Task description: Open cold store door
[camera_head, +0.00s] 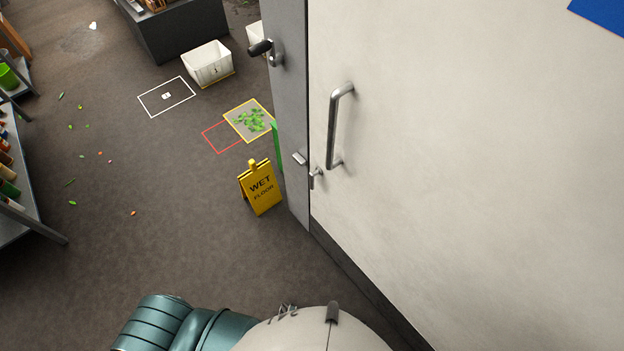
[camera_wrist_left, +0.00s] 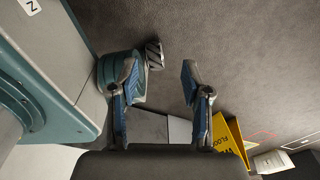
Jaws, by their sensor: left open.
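The cold store door (camera_head: 450,170) is a large off-white panel filling the right of the head view. A vertical steel bar handle (camera_head: 335,125) stands out near its left edge, with a small latch (camera_head: 315,178) just below. A grey upright (camera_head: 286,100) runs along that edge and carries a dark-gripped lever (camera_head: 262,48). I cannot tell whether the door is ajar. My left gripper (camera_wrist_left: 158,72) shows only in the left wrist view; its blue-padded fingers are open and empty over the floor, away from the handle. My right gripper is out of view.
A yellow wet floor sign (camera_head: 261,188) stands left of the door and also shows in the left wrist view (camera_wrist_left: 228,138). White bins (camera_head: 209,64) and floor markings (camera_head: 167,96) lie beyond. Shelving (camera_head: 20,195) stands at far left. The floor between is mostly clear, with scattered leaves.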

